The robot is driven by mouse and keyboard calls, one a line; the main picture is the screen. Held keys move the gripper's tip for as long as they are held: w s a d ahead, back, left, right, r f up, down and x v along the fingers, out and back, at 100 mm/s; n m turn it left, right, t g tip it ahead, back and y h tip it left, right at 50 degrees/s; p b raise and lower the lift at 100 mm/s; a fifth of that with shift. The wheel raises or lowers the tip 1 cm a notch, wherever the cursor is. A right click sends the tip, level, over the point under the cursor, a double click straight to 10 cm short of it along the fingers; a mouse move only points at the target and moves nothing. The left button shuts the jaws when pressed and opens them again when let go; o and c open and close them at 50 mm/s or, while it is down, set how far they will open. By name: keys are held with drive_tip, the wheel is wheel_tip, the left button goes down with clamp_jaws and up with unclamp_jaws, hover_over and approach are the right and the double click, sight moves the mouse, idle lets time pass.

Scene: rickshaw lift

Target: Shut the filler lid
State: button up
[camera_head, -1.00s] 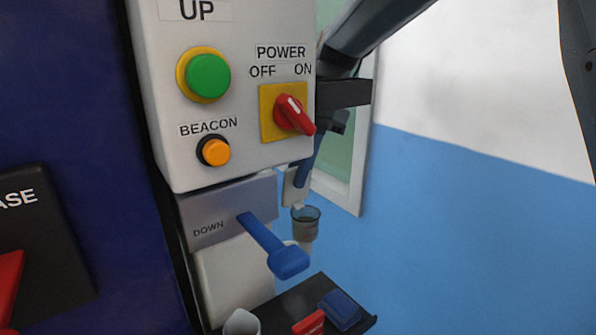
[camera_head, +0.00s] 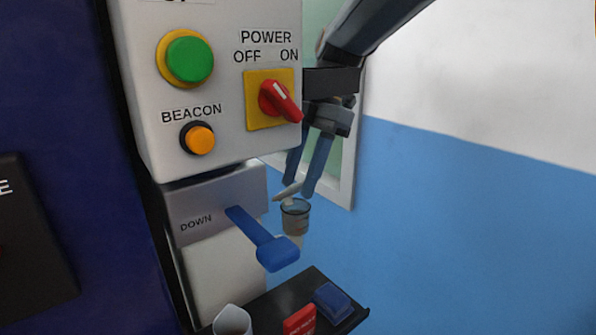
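The filler (camera_head: 295,215) is a small clear-rimmed cup below the control box, beside the blue DOWN lever. Its lid (camera_head: 287,191) is a pale flap seen nearly edge-on, tilted just above the cup's rim and not flat on it. My gripper (camera_head: 302,187) points down from behind the control box's right edge. Its two blue-grey fingers are apart, with nothing seen between them. The fingertips are just above the cup, close to the lid; I cannot tell whether they touch it. The lid's hinge is not clear to see.
The control box (camera_head: 220,95) has a green button, an orange BEACON button and a red POWER switch (camera_head: 279,100). The blue lever (camera_head: 262,240) sticks out left of the cup. A dark shelf (camera_head: 268,310) below holds a red and a blue item. Right of the cup is free.

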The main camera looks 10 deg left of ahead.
drive_tip(key=shift+w+a+r, duration=0.1)
drive_tip(key=shift+a+r, duration=0.1)
drive_tip(key=shift+a, duration=0.05)
idle(0.7)
